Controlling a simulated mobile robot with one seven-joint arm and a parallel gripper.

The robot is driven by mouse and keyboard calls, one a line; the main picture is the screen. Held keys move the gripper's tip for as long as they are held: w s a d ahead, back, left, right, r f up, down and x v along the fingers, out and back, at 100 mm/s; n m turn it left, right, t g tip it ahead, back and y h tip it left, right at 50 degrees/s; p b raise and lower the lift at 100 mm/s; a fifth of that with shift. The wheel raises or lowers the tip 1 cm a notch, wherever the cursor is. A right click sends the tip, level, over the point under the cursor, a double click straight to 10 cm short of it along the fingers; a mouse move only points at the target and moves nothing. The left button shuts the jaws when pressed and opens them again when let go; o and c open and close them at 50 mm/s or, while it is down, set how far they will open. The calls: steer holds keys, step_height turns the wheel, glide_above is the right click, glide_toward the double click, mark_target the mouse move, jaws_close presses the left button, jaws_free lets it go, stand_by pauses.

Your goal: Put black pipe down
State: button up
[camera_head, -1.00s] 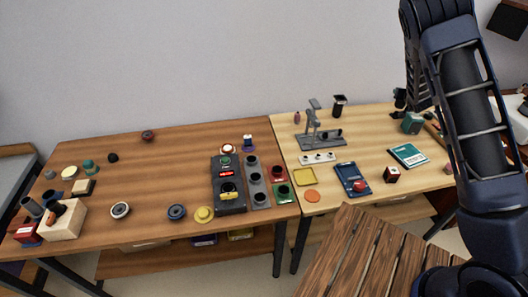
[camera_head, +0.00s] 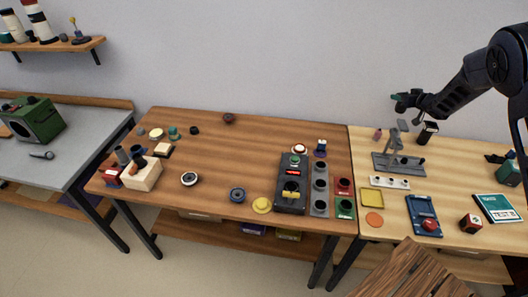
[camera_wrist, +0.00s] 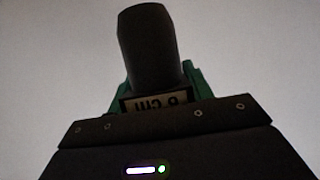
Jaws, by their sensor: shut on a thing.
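My gripper (camera_head: 402,100) is held up in the air above the light wooden table, near the wall. In the wrist view, a dark cylinder, the black pipe (camera_wrist: 148,48), stands out from my gripper with green pieces at both sides of its base. My gripper is shut on it. A label reading about "6 cm" shows at its base. In the head view the pipe is too small to make out clearly. A grey stand (camera_head: 398,162) and a black cup-like piece (camera_head: 428,133) stand on the table below my gripper.
A black box with a red display (camera_head: 292,183) and a grey tray of dark round pieces (camera_head: 320,188) are on the brown table (camera_head: 240,155). A blue tray (camera_head: 422,212) and yellow tray (camera_head: 371,196) are on the light table. The brown table's middle is clear.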

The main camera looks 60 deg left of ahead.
steer(key=s+a+r+n+g+y, duration=0.15)
steer(key=s+a+n+g, duration=0.3)
steer(key=s+a, duration=1.05)
step_height(320, 180, up, 4)
steer(key=n+g+h, duration=0.2)
steer(key=n+g, duration=0.3)
steer(key=g, duration=0.1)
glide_above(298, 130)
steer(key=shift+y, duration=0.25)
step_height(298, 130, down, 20)
steer(key=shift+s+d+r, duration=0.1)
steer(key=shift+s+r, duration=0.05)
steer(key=shift+r, duration=0.05)
steer(key=o, duration=1)
steer(key=shift+f, duration=0.1)
steer(key=shift+c, duration=0.2)
steer(key=v, duration=1.2)
steer(key=shift+m, duration=0.25)
